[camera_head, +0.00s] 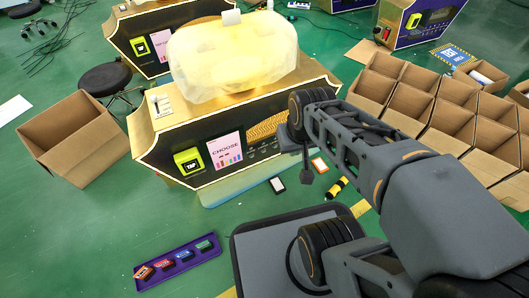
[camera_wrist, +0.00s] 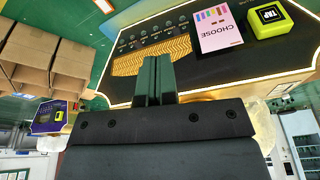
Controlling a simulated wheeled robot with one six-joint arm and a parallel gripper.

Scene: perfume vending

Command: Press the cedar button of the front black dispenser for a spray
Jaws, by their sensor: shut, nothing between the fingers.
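The front black dispenser (camera_head: 240,135) stands in the middle of the head view, with a gold top and a wrapped pale bundle on it. In the wrist view its front panel (camera_wrist: 230,75) appears upside down. A row of small round buttons (camera_wrist: 150,34) lies beside the gold patterned strip (camera_wrist: 150,55); their labels are too small to read, so I cannot tell which is cedar. My gripper (camera_wrist: 154,60) is shut and empty, its fingertips overlapping the strip in view. I cannot tell whether they touch the panel. In the head view my arm hides the panel's right end.
A pink CHOOSE card (camera_head: 226,150) and a yellow TAP reader (camera_head: 188,161) are on the panel's left. Open cardboard boxes (camera_head: 440,105) stand at right, another box (camera_head: 75,140) at left. A purple tray (camera_head: 178,262) lies on the green floor.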

